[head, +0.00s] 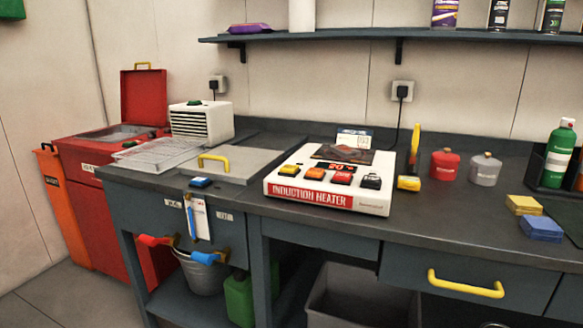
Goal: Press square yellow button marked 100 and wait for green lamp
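The white induction heater (375,202) stands on the bench in the middle of the head view, with a red name label on its front. A row of buttons runs along its front top edge. Any marking on the yellow button is too small to read. I cannot make out a lit green lamp on the heater. Neither of my grippers is in view.
A yellow-and-orange upright tool (409,183) stands just right of the heater, then a red canister (445,164) and a grey canister (485,169). A grey lid with a yellow handle (213,162) lies to the left. The bench front before the heater is clear.

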